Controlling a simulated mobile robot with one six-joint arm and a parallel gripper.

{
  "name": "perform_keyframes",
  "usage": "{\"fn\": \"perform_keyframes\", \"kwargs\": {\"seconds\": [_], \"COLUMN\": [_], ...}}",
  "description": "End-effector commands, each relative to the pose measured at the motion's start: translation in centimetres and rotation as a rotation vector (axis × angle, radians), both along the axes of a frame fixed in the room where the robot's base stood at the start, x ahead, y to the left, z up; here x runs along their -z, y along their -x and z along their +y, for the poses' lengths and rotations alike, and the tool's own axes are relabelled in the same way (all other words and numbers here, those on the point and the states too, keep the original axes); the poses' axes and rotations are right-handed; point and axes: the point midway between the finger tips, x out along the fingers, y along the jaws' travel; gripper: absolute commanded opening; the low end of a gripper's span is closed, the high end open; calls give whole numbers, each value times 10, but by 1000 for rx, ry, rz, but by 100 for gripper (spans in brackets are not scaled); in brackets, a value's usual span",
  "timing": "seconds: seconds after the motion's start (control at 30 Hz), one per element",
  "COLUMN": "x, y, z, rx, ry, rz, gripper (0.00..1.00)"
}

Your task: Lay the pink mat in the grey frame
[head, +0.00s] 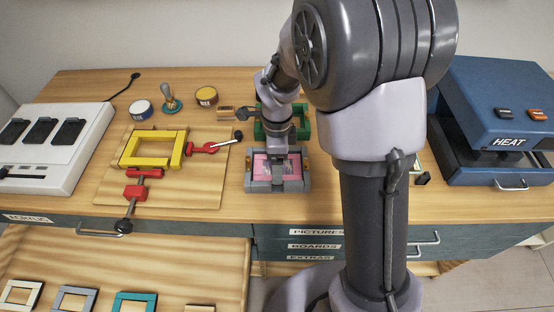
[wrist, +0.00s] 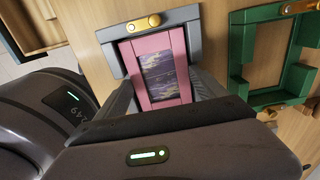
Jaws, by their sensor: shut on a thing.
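The pink mat (head: 262,167) is in my gripper (head: 278,155), over the opening of the grey frame (head: 250,183) on the bench. In the wrist view, the two fingers of my gripper (wrist: 162,88) are shut on the side edges of the pink mat (wrist: 137,70). A purple landscape picture (wrist: 161,72) shows through the mat's window. The grey frame (wrist: 112,62) surrounds the mat's far end, with an orange-yellow clip (wrist: 143,23) on its far bar. The frame's near side is hidden by my gripper. I cannot tell whether the mat rests on the frame's bottom.
A green frame (wrist: 237,60) stands close beside the grey one. To the left, a yellow frame (head: 128,151) with red clamps (head: 142,191) sits on a wooden board (head: 200,180). A blue heat press (head: 490,100) is at right and a white switch box (head: 85,150) at far left.

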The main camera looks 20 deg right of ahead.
Motion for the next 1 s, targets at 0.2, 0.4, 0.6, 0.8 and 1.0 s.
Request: {"fn": "perform_keyframes", "kwargs": {"seconds": [0.2, 0.4, 0.6, 0.8, 1.0], "x": [3, 3, 3, 3, 2], "y": [0, 0, 0, 0, 0], "z": [0, 0, 0, 0, 0], "rx": [0, 0, 0, 0, 0], "ry": [0, 0, 0, 0, 0], "rz": [0, 0, 0, 0, 0], "gripper": [43, 94, 100, 100, 100]}}
